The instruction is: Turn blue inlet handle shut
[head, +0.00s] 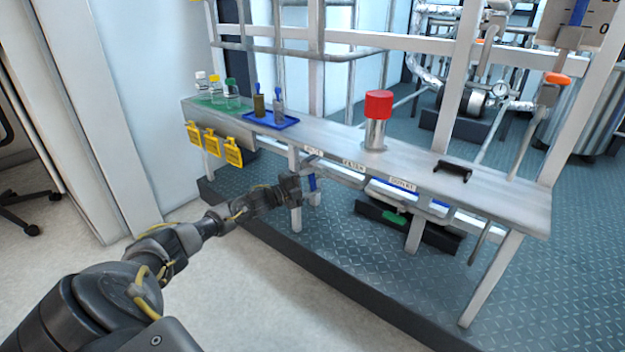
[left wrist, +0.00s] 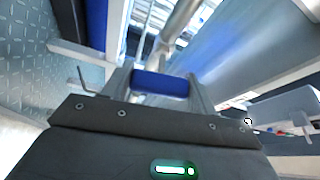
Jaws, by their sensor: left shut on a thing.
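The blue inlet handle (head: 312,183) hangs below the front edge of the grey bench, under the leftmost label. My left gripper (head: 300,185) reaches it from the left, below bench height. In the left wrist view the blue handle (left wrist: 160,84) lies between the two fingers of my left gripper (left wrist: 161,90), which is shut on it. A metal pipe rises behind the handle there. In the head view my gripper partly hides the handle, so its exact angle is hard to tell. My right gripper is out of view.
The bench (head: 490,195) carries a red-capped cylinder (head: 377,120), a blue tray (head: 262,119) and several small bottles. Yellow tags (head: 233,152) hang from its left front edge. The pale floor in front is clear.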

